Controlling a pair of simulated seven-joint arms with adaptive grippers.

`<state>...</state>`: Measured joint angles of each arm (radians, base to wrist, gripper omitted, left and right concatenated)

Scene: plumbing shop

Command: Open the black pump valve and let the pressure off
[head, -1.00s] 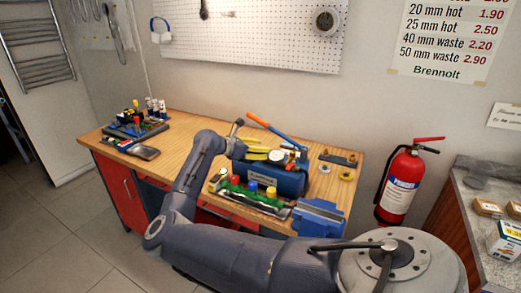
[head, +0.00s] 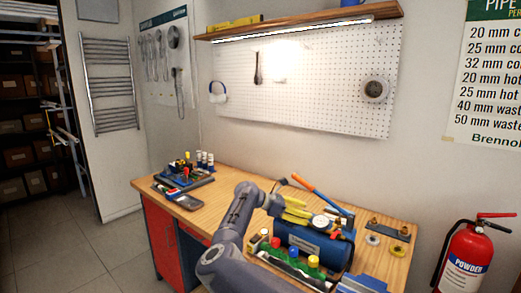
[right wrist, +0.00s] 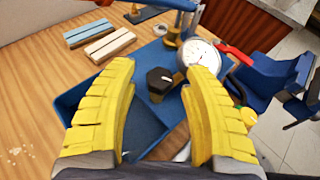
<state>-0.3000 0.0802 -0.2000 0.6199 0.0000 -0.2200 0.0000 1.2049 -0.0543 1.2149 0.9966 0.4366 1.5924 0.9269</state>
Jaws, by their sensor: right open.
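The blue pump (head: 305,240) lies on the wooden bench, with a white round gauge (head: 320,221) at its top; the gauge also shows in the right wrist view (right wrist: 199,56). The black pump valve (right wrist: 159,84) is a dark knob with a small white mark, beside the gauge in the right wrist view. My right gripper (head: 309,214) is open over the pump. In the right wrist view its yellow fingers stand apart on either side of the valve, with visible gaps. I cannot tell how far above the valve the fingertips are. My left gripper is not in view.
An orange-and-blue handled tool (head: 318,194) lies behind the pump. A tray with coloured caps (head: 293,253) is in front, and a blue vise (head: 362,284) is at the front right. A red fire extinguisher (head: 467,255) stands right of the bench.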

